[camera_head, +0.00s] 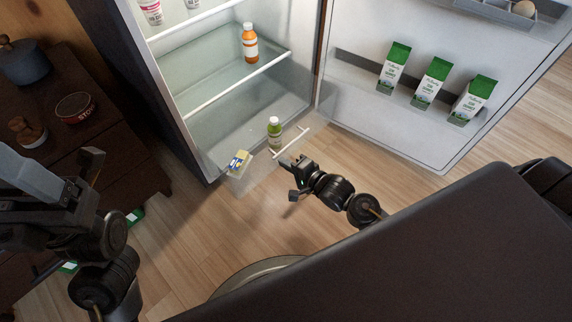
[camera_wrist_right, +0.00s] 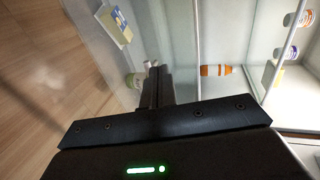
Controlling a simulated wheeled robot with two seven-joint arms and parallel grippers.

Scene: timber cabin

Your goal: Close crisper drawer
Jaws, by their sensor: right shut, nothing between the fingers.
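The clear crisper drawer (camera_head: 242,184) sticks out from the bottom of the open fridge. It has a white bar handle (camera_head: 291,142) on its front. Inside are a green bottle (camera_head: 274,129) and a yellow-and-blue pack (camera_head: 239,161). My right gripper (camera_head: 284,162) is shut and empty, just in front of the drawer near the handle; I cannot tell whether it touches.
The fridge door (camera_head: 410,125) stands wide open at right, with several green-and-white cartons on its shelf. An orange bottle (camera_head: 250,42) stands on a fridge shelf. A dark wooden cabinet (camera_head: 120,145) with a pot (camera_head: 24,62) stands at left. Wooden floor is clear before the drawer.

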